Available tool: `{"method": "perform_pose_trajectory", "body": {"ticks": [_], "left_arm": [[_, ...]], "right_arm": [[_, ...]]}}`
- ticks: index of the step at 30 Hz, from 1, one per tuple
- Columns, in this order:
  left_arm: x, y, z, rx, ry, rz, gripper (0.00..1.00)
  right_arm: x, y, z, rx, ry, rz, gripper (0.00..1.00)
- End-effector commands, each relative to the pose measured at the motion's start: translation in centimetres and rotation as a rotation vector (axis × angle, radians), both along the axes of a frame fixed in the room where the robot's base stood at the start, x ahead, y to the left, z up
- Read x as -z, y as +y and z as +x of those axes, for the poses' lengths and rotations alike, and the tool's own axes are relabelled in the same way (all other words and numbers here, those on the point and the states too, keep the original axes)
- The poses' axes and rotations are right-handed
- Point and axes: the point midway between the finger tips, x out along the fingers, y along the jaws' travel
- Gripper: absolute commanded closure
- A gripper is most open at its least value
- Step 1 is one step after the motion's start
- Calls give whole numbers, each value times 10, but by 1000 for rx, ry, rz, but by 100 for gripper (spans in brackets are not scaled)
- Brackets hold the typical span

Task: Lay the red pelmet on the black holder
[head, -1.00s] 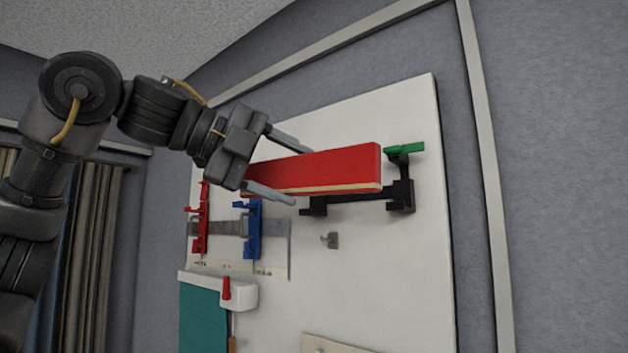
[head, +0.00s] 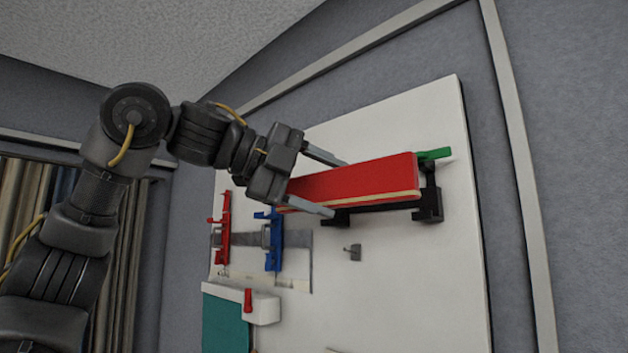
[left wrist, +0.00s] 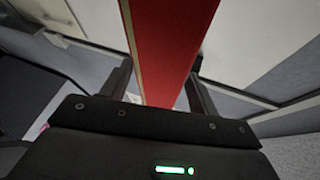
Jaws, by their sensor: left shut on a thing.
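The red pelmet (head: 355,183) is a long bar with a pale lower edge, held nearly level in front of the white board. My left gripper (head: 338,188) is shut on it, with one finger above and one below in the head view. The pelmet also runs between the fingers in the left wrist view (left wrist: 168,45). The black holder (head: 430,205) is fixed to the board behind and below the pelmet's right end, and the pelmet hides much of it. I cannot tell whether they touch. My right gripper is not in view.
A green piece (head: 433,154) sticks out at the holder's top. Red (head: 225,228) and blue (head: 274,240) brackets stand lower left on the white board (head: 400,290), with a small grey hook (head: 352,252). A white box (head: 262,308) and teal cloth (head: 225,325) are below.

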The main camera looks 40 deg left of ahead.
Motion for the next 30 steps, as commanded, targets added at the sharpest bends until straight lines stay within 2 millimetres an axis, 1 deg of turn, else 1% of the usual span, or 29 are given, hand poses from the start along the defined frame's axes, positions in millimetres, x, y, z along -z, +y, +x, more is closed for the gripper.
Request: {"method": "perform_pose_trajectory", "body": {"ticks": [3, 16, 24, 30], "left_arm": [[-2, -2, 13, 1, 2, -1, 64], [-2, -8, 58, 2, 1, -1, 64], [0, -13, 86, 1, 1, -1, 64], [0, -14, 100, 2, 0, -2, 64]], "right_arm": [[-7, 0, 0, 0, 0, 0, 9], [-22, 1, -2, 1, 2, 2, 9], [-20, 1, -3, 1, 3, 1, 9], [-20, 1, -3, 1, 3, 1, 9]]}}
